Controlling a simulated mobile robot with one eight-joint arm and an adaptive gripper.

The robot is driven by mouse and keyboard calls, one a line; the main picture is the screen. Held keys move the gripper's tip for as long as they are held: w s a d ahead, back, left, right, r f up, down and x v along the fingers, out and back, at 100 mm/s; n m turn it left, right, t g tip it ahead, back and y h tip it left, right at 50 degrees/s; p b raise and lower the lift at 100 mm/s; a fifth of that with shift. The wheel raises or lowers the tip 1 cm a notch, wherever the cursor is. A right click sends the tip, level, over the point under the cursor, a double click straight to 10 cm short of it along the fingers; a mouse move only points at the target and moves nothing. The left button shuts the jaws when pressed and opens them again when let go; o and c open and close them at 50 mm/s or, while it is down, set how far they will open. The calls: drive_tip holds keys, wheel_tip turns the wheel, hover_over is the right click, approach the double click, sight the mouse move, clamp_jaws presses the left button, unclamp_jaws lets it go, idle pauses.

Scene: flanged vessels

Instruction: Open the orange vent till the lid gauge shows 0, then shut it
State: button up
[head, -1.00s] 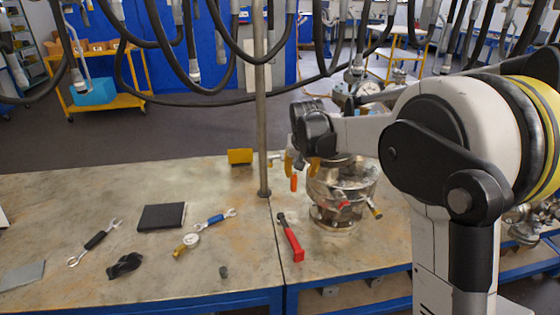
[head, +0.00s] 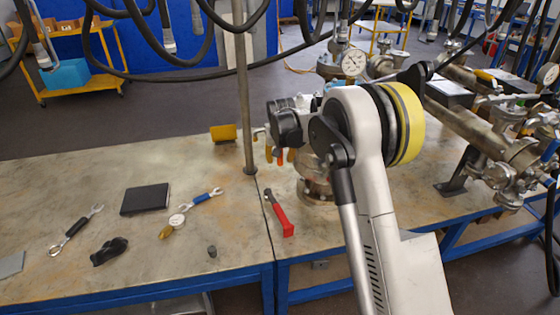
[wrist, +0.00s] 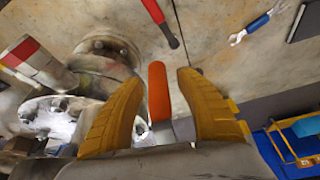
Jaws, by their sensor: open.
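The steel vessel (head: 318,188) stands on the bench, mostly hidden behind my arm. In the wrist view its shiny flanged body (wrist: 62,118) is at left. The orange vent handle (wrist: 157,88) is upright between the two yellow fingers of my gripper (wrist: 160,78). The fingers are open, with a gap on both sides of the handle. In the head view my gripper (head: 279,154) hangs at the vessel's left side. The lid is hidden by my arm. A dial gauge (head: 353,62) shows beyond my arm; I cannot tell whether it is the lid gauge, nor read it.
A red-handled tool (head: 280,216) lies in front of the vessel. A metal post (head: 244,110) stands left of my gripper. Pipework (head: 490,140) fills the right. Hoses hang above.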

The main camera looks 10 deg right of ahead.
clamp_jaws()
drive_tip(key=shift+w+f, duration=0.1)
drive_tip(key=shift+a, duration=0.1)
idle(0.4)
